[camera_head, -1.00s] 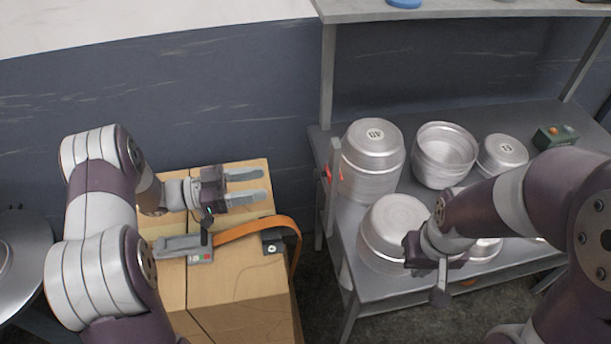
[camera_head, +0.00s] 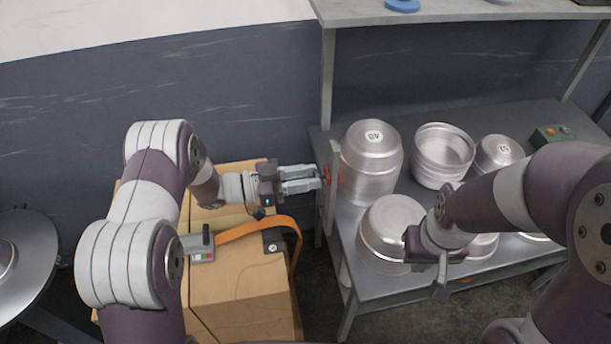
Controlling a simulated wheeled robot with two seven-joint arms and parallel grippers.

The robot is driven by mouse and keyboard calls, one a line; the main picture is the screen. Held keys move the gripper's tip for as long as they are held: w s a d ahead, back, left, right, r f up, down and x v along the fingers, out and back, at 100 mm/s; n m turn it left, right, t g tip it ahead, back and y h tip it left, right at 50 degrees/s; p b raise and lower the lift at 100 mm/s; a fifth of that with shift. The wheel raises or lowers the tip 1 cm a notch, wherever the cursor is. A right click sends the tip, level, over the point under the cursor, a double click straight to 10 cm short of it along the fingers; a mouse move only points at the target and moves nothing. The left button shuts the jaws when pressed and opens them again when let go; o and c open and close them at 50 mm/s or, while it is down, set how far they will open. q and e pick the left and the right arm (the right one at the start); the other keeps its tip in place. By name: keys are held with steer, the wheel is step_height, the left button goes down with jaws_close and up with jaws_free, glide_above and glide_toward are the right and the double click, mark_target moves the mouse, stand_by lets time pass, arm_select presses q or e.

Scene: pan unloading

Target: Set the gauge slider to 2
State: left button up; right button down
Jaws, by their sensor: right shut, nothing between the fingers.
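The gauge is a pale upright post (camera_head: 333,200) at the left edge of the metal table. A small red slider (camera_head: 327,175) shows partway up it; the scale marks are too small to read. My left gripper (camera_head: 319,178) points right, its fingertips at the red slider and partly covering it. A narrow gap shows between its fingers, but whether they press on the slider cannot be told. My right gripper (camera_head: 440,290) is shut and empty, pointing down in front of the pans at the table's front.
Several metal pans, including a tall stack (camera_head: 372,165) just right of the gauge, stand on the table (camera_head: 345,245). A cardboard box (camera_head: 240,290) with an orange strap (camera_head: 250,230) and a grey strapping tool (camera_head: 198,246) lies below my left arm.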

mark_target(327, 201)
arm_select(q)
step_height(327, 201, down, 10)
steer(key=b, duration=0.7)
steer(key=shift+f, duration=0.1)
jaws_close()
steer(key=shift+s, duration=0.1)
steer(key=o, duration=0.9)
jaws_free()
steer(key=shift+o, duration=0.4)
steer(key=shift+a, duration=0.1)
steer(key=b+v, duration=0.1)
steer(key=v, duration=1.1)
steer(key=shift+a, duration=0.25)
